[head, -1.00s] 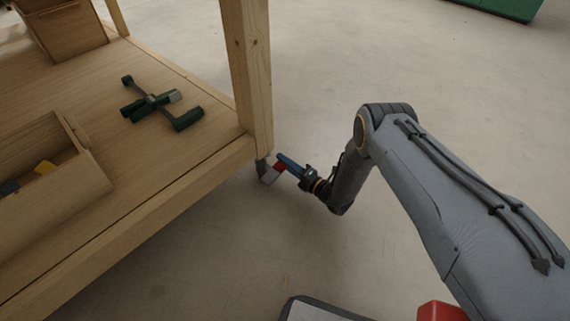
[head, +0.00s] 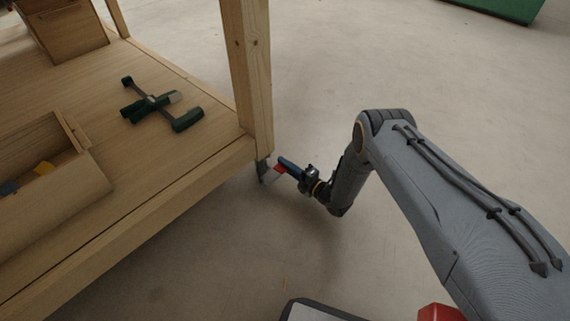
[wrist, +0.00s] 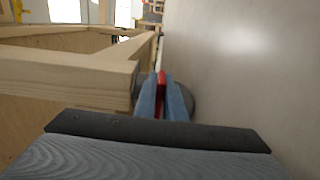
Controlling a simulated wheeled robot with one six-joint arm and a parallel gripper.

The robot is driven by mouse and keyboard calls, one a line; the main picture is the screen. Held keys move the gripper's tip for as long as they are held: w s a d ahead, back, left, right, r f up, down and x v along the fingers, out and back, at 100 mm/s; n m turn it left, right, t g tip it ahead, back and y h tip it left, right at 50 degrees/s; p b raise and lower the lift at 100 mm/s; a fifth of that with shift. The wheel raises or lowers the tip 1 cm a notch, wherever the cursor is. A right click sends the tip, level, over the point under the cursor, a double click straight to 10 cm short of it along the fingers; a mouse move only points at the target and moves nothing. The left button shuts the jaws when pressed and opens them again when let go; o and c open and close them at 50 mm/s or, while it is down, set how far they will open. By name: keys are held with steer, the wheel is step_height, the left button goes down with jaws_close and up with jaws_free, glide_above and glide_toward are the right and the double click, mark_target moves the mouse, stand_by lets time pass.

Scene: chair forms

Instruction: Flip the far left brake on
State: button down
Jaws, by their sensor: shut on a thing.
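The wooden bench frame (head: 200,180) stands on a caster (head: 263,171) under its near right corner post. A small red brake lever (head: 279,169) sticks out beside the caster. My gripper (head: 284,163) reaches in low from the right with its blue fingers at the lever. In the wrist view, the blue fingers of my gripper (wrist: 160,88) are shut on the red brake lever (wrist: 161,80), which shows between them. Part of a round grey wheel (wrist: 188,98) shows behind the right finger. The rest of the caster is mostly hidden.
The bench's corner post (head: 247,70) rises close beside my gripper. A green clamp-like tool (head: 160,104) and an open wooden box (head: 55,170) lie on the bench's lower deck. The floor to the right is clear, with a green object (head: 505,8) far off.

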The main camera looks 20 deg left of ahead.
steer(key=shift+f+m, duration=0.35)
steer(key=shift+m, duration=0.45)
steer(key=c, duration=1.8)
jaws_free()
steer(key=shift+c, duration=0.2)
steer(key=shift+p+v, duration=1.55)
steer(key=shift+v, duration=2.4)
